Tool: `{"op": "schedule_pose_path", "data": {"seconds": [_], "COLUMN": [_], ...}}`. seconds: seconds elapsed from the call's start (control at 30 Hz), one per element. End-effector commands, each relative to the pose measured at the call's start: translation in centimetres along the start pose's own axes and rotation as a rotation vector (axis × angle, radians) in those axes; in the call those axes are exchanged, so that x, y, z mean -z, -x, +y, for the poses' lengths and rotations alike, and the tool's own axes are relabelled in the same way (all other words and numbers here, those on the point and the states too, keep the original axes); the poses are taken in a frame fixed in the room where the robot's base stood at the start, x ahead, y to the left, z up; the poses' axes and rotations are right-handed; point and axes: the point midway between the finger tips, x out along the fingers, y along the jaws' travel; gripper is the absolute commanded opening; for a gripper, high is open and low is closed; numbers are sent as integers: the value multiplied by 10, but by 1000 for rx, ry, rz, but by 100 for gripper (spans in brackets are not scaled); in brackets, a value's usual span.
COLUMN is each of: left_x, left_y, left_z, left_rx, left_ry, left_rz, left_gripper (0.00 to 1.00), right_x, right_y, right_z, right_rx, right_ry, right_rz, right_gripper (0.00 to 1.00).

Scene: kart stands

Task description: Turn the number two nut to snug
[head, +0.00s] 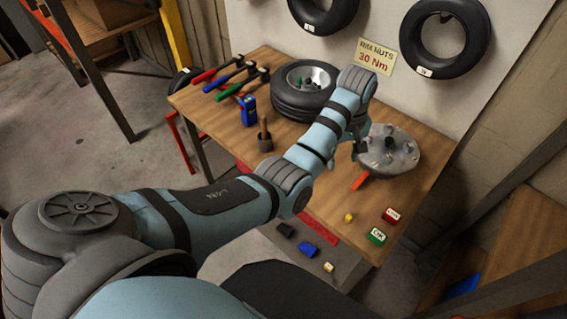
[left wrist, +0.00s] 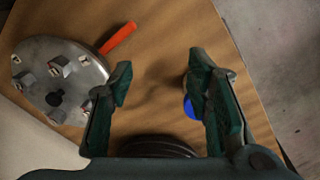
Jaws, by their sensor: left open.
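The round metal rim plate (head: 404,160) lies on the wooden bench, with several nuts standing on it. In the left wrist view the plate (left wrist: 38,62) is at the left; its nut labels are too small to read, so I cannot tell which is number two. A tool's orange handle (head: 360,182) sticks out beside the plate and also shows in the left wrist view (left wrist: 118,38). My left gripper (left wrist: 158,72) is open and empty over bare wood, to the side of the plate. In the head view my arm partly hides it. My right gripper is not in view.
A tyred wheel (head: 298,101), several hammers (head: 238,79), a blue device (head: 249,110) and a dark upright tool (head: 265,136) stand or lie on the bench. A "30 Nm" sign (head: 375,56) hangs behind.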

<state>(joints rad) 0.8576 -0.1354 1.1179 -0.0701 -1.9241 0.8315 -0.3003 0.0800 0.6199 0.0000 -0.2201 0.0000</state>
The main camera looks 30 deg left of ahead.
Motion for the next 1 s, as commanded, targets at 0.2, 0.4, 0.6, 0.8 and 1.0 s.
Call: {"op": "schedule_pose_path", "data": {"seconds": [0.2,0.4,0.6,0.8,1.0], "left_x": [-7,-23,-40,-46,-46], "left_y": [-48,-84,-104,-109,-109], "left_z": [-44,-89,-125,-137,-137], "left_rx": [-18,-29,-29,-30,-30], "left_ry": [-73,-166,-254,-292,-293], "left_rz": [30,72,110,126,127], "left_gripper": [45,45,45,45,45], "right_x": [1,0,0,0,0], "right_y": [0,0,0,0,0], "right_z": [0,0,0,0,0], "right_rx": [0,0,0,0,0], "right_ry": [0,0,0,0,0], "right_rz": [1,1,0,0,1], "right_gripper": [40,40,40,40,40]}}
